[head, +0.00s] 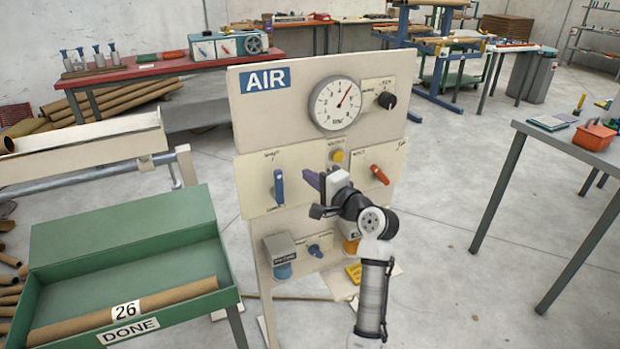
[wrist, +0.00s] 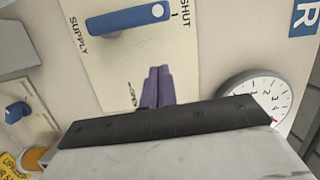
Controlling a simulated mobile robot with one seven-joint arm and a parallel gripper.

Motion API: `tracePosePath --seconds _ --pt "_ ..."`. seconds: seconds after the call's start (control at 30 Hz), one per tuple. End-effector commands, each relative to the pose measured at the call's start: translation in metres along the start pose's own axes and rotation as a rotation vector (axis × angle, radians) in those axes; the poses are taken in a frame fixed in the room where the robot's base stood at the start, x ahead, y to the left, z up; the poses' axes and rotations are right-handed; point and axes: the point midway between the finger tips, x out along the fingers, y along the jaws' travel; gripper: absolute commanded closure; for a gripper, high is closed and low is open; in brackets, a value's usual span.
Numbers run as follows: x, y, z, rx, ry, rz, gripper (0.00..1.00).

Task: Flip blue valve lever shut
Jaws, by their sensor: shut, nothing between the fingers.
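The blue valve lever (head: 279,188) stands upright on the left of the AIR panel, in line with the SHUT mark above it. In the wrist view the lever (wrist: 125,20) lies along the top, its white-dotted end beside the SHUT tick and the SUPPLY label past its other end. My gripper (head: 310,179) is to the right of the lever, apart from it. Its purple fingers (wrist: 157,88) are together and empty, close to the panel by the OPEN label, which they partly cover.
The panel also carries a pressure gauge (head: 338,103), a black knob (head: 387,100), a yellow button (head: 338,156), an orange lever (head: 380,174) and a small blue valve (head: 315,251). A green tray (head: 230,296) with a cardboard tube stands at the front left.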

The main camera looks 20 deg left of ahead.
Motion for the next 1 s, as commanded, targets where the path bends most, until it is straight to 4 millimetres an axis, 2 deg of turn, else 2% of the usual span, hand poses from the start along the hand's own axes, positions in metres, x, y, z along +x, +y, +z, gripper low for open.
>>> tracePosePath --seconds 0.03,0.2,0.4,0.57,0.87,1.0 --pt "-0.018 0.005 -0.002 0.000 0.009 -0.003 1.00" --pt "-0.056 0.005 -0.002 0.000 0.008 -0.003 1.00" --pt "-0.085 0.004 -0.001 0.000 0.006 -0.002 1.00" --pt "-0.093 0.003 -0.001 0.000 0.005 -0.001 1.00" --pt "-0.093 0.003 -0.001 0.001 0.005 -0.001 1.00" --pt "-0.079 -0.010 0.010 -0.075 0.021 -0.025 1.00"
